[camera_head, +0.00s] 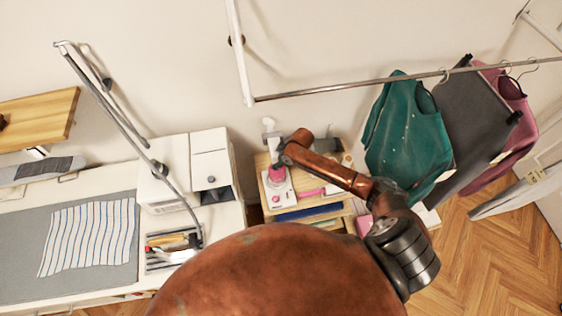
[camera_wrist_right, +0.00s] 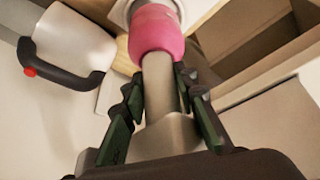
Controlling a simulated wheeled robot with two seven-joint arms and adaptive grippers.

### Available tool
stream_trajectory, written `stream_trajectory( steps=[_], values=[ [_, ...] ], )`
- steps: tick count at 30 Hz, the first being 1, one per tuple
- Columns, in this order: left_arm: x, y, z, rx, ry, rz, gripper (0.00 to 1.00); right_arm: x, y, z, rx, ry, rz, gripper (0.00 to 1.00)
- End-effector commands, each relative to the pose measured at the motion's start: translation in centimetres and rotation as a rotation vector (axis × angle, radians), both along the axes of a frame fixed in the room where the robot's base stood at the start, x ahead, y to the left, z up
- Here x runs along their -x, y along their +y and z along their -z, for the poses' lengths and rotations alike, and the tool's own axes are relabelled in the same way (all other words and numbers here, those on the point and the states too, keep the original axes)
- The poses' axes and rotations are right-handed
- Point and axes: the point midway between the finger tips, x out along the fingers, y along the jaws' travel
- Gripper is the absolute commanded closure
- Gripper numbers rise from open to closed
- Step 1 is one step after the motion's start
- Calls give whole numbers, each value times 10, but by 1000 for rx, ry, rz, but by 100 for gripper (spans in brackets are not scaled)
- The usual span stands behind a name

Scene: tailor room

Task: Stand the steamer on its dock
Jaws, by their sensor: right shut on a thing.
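The steamer (camera_head: 268,127) has a pale head, a narrow grey handle (camera_wrist_right: 159,82) and a pink lower body (camera_head: 277,174). It stands roughly upright, pink end down, over the white dock (camera_head: 281,199) on the small wooden stand. In the wrist view the pink body (camera_wrist_right: 156,33) meets a pale ring; I cannot tell whether it is fully seated. My right gripper (camera_wrist_right: 160,98) is shut on the steamer, its dark green fingers on both sides of the handle. In the head view my right arm hides part of the steamer. My left gripper is out of view.
Clothes (camera_head: 410,135) hang from a rail at right. The wrist view shows a white item with a dark handle (camera_wrist_right: 75,45) close by.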

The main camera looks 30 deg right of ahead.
Motion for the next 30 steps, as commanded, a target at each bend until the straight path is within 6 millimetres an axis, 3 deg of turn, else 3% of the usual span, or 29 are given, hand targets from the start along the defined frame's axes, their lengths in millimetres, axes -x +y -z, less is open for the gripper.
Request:
stream_trajectory(
  steps=[9,21,22,30],
  values=[
    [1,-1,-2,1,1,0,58,-6,3,30,-1,-4,1,100],
    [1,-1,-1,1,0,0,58,-6,3,34,-2,-7,0,100],
    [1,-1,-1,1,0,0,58,-3,2,37,0,0,1,73],
    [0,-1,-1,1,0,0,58,-3,2,37,0,0,1,56]
  ],
)
